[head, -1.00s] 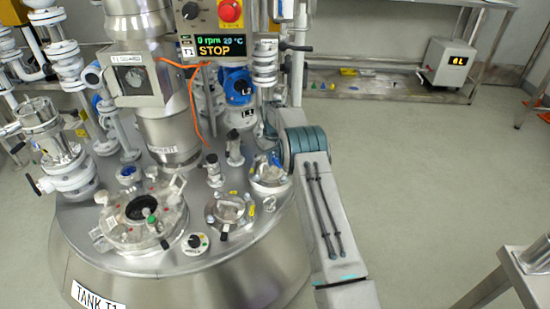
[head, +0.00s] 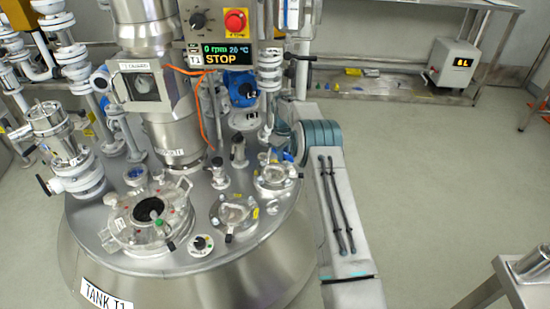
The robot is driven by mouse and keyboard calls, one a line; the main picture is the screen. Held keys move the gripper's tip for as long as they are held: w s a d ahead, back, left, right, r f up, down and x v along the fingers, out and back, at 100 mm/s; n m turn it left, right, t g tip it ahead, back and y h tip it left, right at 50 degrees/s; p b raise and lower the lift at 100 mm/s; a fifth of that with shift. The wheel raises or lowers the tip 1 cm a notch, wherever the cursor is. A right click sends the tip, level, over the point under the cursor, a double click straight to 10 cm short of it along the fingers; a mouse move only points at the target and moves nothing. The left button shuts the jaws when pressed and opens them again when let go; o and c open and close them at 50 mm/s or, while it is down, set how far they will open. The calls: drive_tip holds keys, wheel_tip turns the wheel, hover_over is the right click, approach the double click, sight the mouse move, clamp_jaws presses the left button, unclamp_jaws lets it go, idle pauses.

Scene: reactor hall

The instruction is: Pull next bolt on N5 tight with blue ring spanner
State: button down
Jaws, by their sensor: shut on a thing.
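The tank T1 (head: 240,291) has a steel lid with several fittings; I cannot read an N5 label on any of them. A small clamped cover with bolts (head: 275,178) sits at the lid's right, beside my arm. A similar cover (head: 234,213) sits nearer the front edge. My arm rises at the right and bends at a teal joint just beyond the lid's right edge.
A round manway (head: 150,214) with clamps stands at the lid's front left. Glass and steel piping (head: 75,170) crowds the left. A control panel (head: 222,50) reading STOP hangs above the lid. A steel table (head: 520,285) is at the lower right. The floor (head: 430,190) right of my arm is clear.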

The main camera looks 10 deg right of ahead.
drive_tip(key=s+n, duration=0.1)
drive_tip(key=s+d+n+p, duration=0.1)
drive_tip(key=n, duration=0.1)
drive_tip(key=s+n+p, duration=0.1)
drive_tip(key=n, duration=0.1)
drive_tip(key=shift+s+d+r, duration=0.1)
drive_tip(key=shift+d+r, duration=0.1)
drive_tip(key=shift+r, duration=0.1)
drive_tip(key=shift+n, duration=0.7)
drive_tip(key=f, duration=0.1)
drive_tip(key=f+b, duration=0.1)
drive_tip(key=f, duration=0.1)
drive_tip(key=f+b, duration=0.1)
drive_tip(key=f, duration=0.1)
drive_tip(key=shift+s, duration=0.25)
drive_tip(key=s+a+r+m+p, duration=0.4)
drive_tip(key=s+a+m+p, duration=0.1)
drive_tip(key=m, duration=0.3)
drive_tip(key=shift+s+r, duration=0.35)
drive_tip(key=shift+s, duration=0.2)
drive_tip(key=shift+d, duration=0.1)
